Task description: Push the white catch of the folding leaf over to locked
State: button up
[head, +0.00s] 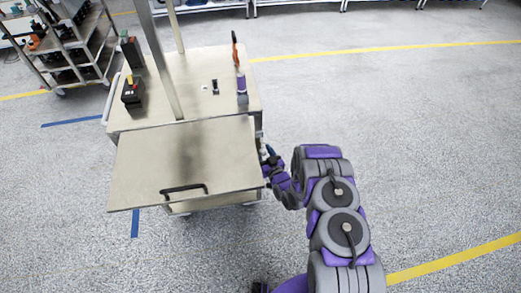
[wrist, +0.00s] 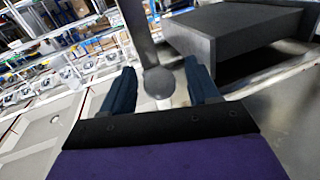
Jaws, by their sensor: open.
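The folding leaf (head: 215,150) is a flat beige panel at the front of the cart, with a black handle (head: 185,189) near its front edge. My gripper (head: 266,157) is at the leaf's right side, low beside the cart. In the wrist view my gripper (wrist: 160,68) is open, with two dark blue fingers apart. A pale grey bar with a rounded end (wrist: 158,82), which looks like the catch, stands between the fingers. I cannot tell whether either finger touches it. In the head view the catch is too small and too hidden by my gripper to make out.
The cart top (head: 205,65) carries a black and yellow device (head: 132,92), a purple-banded item (head: 242,88) and a metal post (head: 163,60). A shelf rack (head: 70,45) stands at the back left. The floor to the right is clear.

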jog(key=shift+x, duration=1.05)
jog(key=shift+c, duration=0.4)
grip_shut()
